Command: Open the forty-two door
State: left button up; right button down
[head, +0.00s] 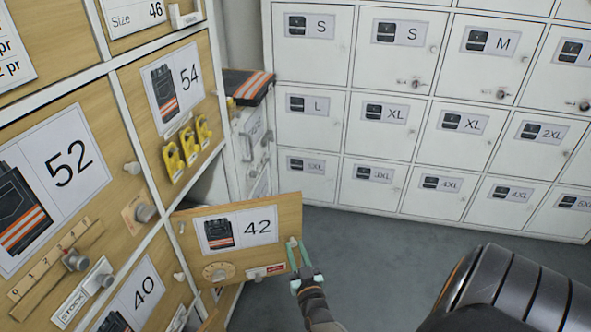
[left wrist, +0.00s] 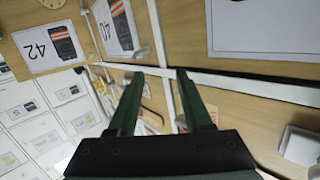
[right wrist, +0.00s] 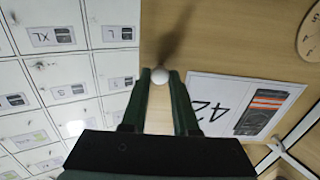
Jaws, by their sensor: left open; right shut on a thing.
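The forty-two door (head: 185,225) is a wood-coloured panel with a "42" label and a picture of dark trousers with orange stripes. It stands swung out from the wooden cabinet front, at an angle to it. My right gripper (head: 298,246) is at the door's right edge, shut on its small pale round knob. The knob (right wrist: 160,76) shows between the fingertips in the right wrist view. My left gripper (left wrist: 160,75) is open and empty in the left wrist view, facing cabinet fronts; the 42 label (left wrist: 48,48) shows upper left there. The head view does not show it.
The 42 door carries a round dial (head: 218,271) and a small slider with a red tag (head: 267,270). Doors 52 (head: 98,120), 54 (head: 203,48) and 40 (head: 160,262) stand beside it. White lockers (head: 312,122) line the back. Grey floor (head: 340,228) is clear between.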

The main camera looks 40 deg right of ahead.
dwell(0.3)
jog(key=c, duration=0.8)
grip_release()
pick_arm(q)
jog(key=shift+w+r, duration=0.1)
jog(key=shift+r, duration=0.1)
pick_arm(e)
jog(key=shift+o, duration=0.6)
jog(key=shift+s, duration=0.1)
